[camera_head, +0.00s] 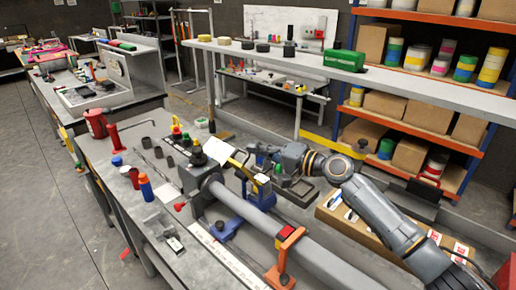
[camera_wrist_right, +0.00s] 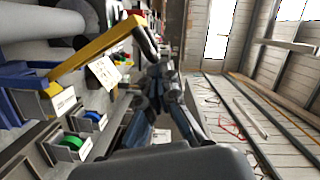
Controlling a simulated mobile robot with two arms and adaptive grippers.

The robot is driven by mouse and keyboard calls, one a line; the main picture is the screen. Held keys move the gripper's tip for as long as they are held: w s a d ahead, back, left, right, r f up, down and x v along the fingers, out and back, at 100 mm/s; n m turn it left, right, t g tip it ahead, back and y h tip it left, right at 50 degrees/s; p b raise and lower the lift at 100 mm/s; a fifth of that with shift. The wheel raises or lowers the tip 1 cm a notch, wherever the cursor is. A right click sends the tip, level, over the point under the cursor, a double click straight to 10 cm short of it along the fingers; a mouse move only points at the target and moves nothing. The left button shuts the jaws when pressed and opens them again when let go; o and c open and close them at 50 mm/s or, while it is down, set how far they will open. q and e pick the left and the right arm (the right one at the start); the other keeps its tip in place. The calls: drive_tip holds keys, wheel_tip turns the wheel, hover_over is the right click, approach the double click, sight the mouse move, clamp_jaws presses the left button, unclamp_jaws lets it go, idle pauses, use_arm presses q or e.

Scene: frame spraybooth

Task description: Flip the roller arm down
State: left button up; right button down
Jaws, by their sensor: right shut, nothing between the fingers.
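The roller arm looks to be the yellow arm (camera_head: 240,164) with a white label, raised at a slant beside the long grey tube (camera_head: 298,240). In the right wrist view the yellow arm (camera_wrist_right: 98,48) rises from a blue bracket (camera_wrist_right: 22,76) towards the upper middle, with a dark end piece. My right gripper (camera_head: 258,152) is shut and empty, close behind the yellow arm in the head view. In the right wrist view my gripper fingers (camera_wrist_right: 160,78) are to the right of the yellow arm; contact cannot be told. My left gripper is not in view.
An orange clamp (camera_head: 286,240) stands over the tube nearer the front. A blue and orange bottle (camera_head: 145,187) and a red can (camera_head: 96,124) stand on the bench. A cardboard box (camera_head: 352,222) lies below my right arm. Shelves (camera_head: 440,100) stand behind.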

drive_tip(key=shift+s, duration=0.1)
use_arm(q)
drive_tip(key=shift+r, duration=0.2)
use_arm(e)
drive_tip(key=shift+s+a+n, duration=0.15)
drive_tip(key=shift+a+n, duration=0.15)
drive_tip(key=shift+s, duration=0.1)
drive_tip(key=shift+s+a+n+p, duration=0.45)
drive_tip(key=shift+a+n+p, duration=0.05)
drive_tip(key=shift+n+p, duration=0.1)
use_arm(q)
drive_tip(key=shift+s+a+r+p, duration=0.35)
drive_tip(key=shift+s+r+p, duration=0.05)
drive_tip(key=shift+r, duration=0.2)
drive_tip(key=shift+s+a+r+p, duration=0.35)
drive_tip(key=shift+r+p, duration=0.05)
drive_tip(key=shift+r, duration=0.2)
use_arm(e)
drive_tip(key=s+a+f+n+t+h, duration=0.1)
drive_tip(key=s+a+f+n+h, duration=0.1)
drive_tip(key=s+a+f+n, duration=0.4)
drive_tip(key=f+n, duration=0.1)
drive_tip(key=n, duration=0.1)
drive_tip(key=shift+s+a+f+n+h, duration=0.2)
drive_tip(key=shift+s+a+n+h, duration=0.1)
drive_tip(key=shift+n+h, duration=0.1)
drive_tip(key=shift+f, duration=0.2)
